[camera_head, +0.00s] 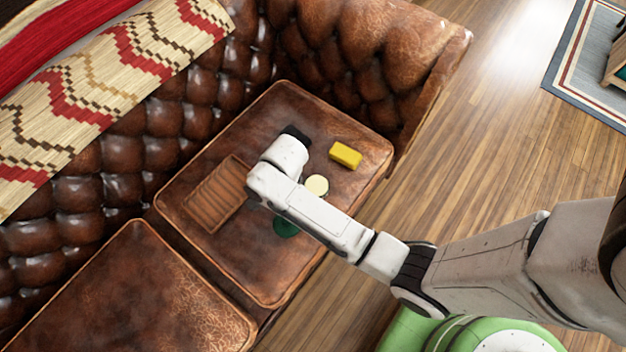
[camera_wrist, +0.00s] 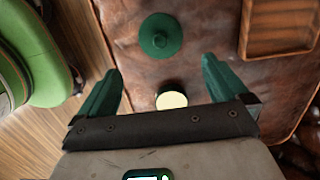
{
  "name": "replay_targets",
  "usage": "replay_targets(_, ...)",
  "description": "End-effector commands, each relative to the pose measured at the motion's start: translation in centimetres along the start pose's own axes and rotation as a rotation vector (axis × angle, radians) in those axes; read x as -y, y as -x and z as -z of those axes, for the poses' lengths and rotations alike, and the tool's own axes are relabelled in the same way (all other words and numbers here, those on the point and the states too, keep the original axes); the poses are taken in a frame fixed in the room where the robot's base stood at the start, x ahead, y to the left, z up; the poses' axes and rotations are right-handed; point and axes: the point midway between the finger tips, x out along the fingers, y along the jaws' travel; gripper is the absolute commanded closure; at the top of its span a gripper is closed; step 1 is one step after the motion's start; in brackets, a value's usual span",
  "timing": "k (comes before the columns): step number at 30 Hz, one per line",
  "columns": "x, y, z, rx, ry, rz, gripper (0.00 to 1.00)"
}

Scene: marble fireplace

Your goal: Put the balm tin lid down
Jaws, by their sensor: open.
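The green round balm tin lid (camera_wrist: 160,36), with a small knob in its middle, appears to lie flat on the brown leather seat. In the head view the lid (camera_head: 286,228) is partly hidden by my arm. The balm tin (camera_wrist: 171,100), cream on top with a dark side, stands apart from the lid and also shows in the head view (camera_head: 317,184). My gripper (camera_wrist: 162,68) is open, with nothing between its teal fingers. The lid is beyond the fingertips; the tin shows nearer the gripper's palm, its lower part covered. My fingers are hidden in the head view.
A ribbed wooden tray (camera_head: 217,193) lies on the seat, left of my arm; its corner shows in the wrist view (camera_wrist: 280,45). A yellow block (camera_head: 346,154) lies near the tin. The tufted sofa back (camera_head: 190,100) rises behind. Wooden floor (camera_head: 470,130) lies right of the seat.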

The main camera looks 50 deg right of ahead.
Motion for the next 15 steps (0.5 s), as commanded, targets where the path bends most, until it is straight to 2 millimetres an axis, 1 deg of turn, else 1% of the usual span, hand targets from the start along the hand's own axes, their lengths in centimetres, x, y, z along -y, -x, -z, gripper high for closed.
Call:
replay_targets(4,-0.3,0.1,0.1,-0.001,0.023,0.002,0.0)
replay_targets(7,-1.3,0.6,0.2,-0.005,0.118,0.008,0.0)
replay_targets(11,-4.0,2.1,0.9,-0.023,0.368,0.02,0.0)
replay_targets(15,-7.6,4.5,2.0,-0.059,0.702,0.028,0.0)
